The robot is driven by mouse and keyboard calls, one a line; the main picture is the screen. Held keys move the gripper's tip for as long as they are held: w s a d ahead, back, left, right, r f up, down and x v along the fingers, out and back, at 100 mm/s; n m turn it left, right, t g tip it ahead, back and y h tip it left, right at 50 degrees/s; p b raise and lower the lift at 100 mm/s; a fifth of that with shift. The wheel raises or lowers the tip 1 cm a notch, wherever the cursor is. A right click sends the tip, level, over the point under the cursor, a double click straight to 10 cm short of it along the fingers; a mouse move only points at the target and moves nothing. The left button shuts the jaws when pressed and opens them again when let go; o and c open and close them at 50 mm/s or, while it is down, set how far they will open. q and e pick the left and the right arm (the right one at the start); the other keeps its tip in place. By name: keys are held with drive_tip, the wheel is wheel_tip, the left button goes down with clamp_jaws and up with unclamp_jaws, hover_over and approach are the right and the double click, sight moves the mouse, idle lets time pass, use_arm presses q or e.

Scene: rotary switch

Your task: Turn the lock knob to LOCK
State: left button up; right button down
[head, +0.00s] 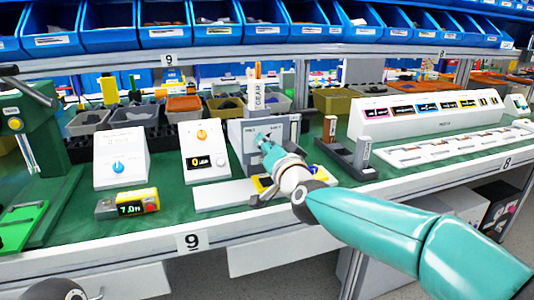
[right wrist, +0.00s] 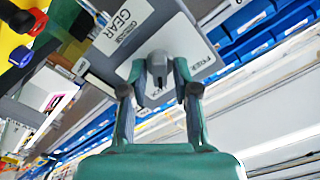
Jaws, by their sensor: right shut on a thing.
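The lock knob (right wrist: 157,66) is a grey knob on a grey panel (right wrist: 185,38) in the right wrist view. The panel carries white labels, one reading GEARCASE and one that seems to read FREE; another label is mostly covered. My right gripper (right wrist: 158,78) has its two fingers on either side of the knob, shut on it. In the head view my right gripper (head: 264,140) reaches the front of the grey gearcase box (head: 241,128), and the knob is hidden behind it. Which mark the knob points to cannot be told. My left gripper is out of view.
Left of the box stand a white unit with an orange knob (head: 206,164) and one with a blue knob (head: 120,170). A grey stand (head: 347,158) is close on the right. Blue bins (head: 166,36) line the shelf behind.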

drive_tip(key=shift+f+m, duration=0.3)
drive_tip(key=shift+m, duration=0.3)
drive_tip(key=c, duration=1.2)
unclamp_jaws()
drive_tip(key=shift+o, duration=0.2)
drive_tip(key=shift+r, duration=0.1)
drive_tip(key=shift+r, duration=0.1)
drive_tip(key=v, duration=1.2)
drive_tip(key=shift+w+d, duration=0.1)
